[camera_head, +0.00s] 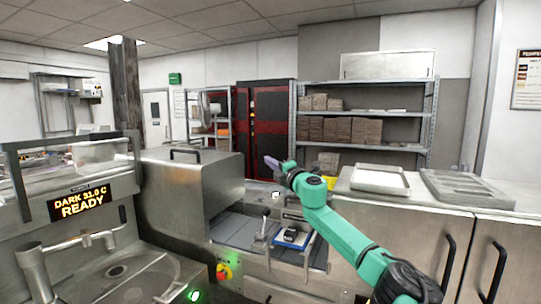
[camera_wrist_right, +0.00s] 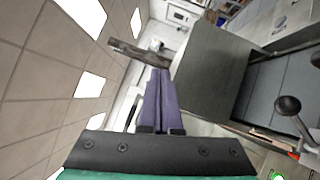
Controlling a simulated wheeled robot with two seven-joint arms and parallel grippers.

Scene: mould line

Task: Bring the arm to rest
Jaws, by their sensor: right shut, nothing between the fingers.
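My right arm (camera_head: 335,228) is green and reaches in from the lower right of the head view. It is raised over the front of the steel machine. My right gripper (camera_head: 271,163) has purple fingers and points to the left, above the counter. In the right wrist view its fingers (camera_wrist_right: 160,90) lie together, shut with nothing between them. They touch nothing that I can see. My left gripper does not show in either view.
A steel machine hood (camera_head: 195,185) stands left of the gripper. Below are a lever with a dark knob (camera_head: 264,218) and a blue item (camera_head: 291,236). A metal tray (camera_head: 380,181) and a grey mould (camera_head: 475,188) lie on the right counter. A display (camera_head: 80,205) reads "READY".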

